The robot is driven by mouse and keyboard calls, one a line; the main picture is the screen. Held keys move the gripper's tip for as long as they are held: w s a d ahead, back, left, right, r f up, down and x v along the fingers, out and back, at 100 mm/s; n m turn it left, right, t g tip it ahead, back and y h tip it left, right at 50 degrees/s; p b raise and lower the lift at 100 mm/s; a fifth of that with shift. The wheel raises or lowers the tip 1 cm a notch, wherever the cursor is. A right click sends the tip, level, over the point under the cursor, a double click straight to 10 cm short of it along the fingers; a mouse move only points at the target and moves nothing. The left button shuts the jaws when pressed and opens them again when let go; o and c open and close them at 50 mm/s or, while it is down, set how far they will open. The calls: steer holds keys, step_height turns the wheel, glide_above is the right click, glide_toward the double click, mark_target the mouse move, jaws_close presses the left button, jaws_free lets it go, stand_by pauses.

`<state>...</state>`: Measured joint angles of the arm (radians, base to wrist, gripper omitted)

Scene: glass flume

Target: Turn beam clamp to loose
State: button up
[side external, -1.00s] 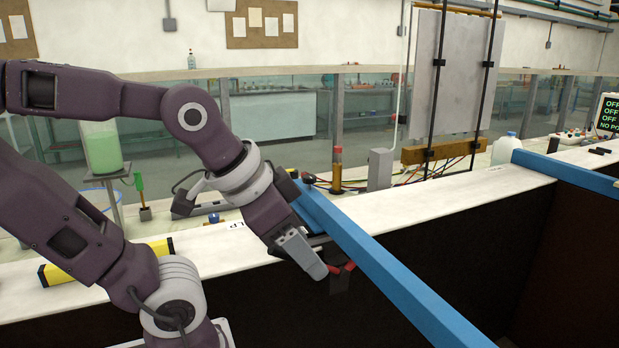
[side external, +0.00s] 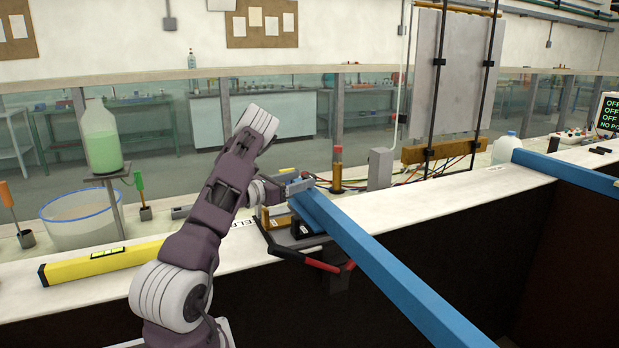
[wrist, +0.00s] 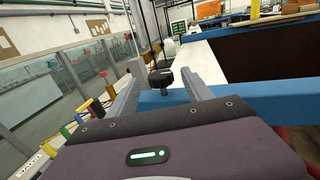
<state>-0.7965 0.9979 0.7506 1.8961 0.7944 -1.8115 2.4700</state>
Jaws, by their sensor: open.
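The blue beam (side external: 375,265) runs from the white ledge toward the lower right in the side view; it also crosses the wrist view (wrist: 255,98). A dark knob, seemingly the beam clamp's, stands on the beam near its end in the wrist view (wrist: 161,77). My gripper (side external: 300,184) is at that beam end, with its fingers reaching over it. In the wrist view my gripper (wrist: 161,72) is open, with one finger on each side of the knob and no clear grip on it. In the side view my gripper mostly hides the knob.
A yellow level (side external: 105,262) lies on the ledge to the left. The ledge right of the beam is fairly clear.

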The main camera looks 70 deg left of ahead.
mark_target(310, 176)
steer(key=x, duration=0.4)
steer(key=shift+w, duration=0.1)
jaws_close()
steer(key=shift+n+y, duration=0.5)
steer(key=shift+y, duration=0.1)
steer(key=n+g+y, duration=0.1)
steer(key=y, duration=0.1)
steer(key=n+g+y, duration=0.2)
steer(key=y, duration=0.1)
steer(key=shift+d, duration=0.1)
steer(key=shift+n+g+y, duration=1.8)
steer(key=shift+n, duration=0.1)
jaws_free()
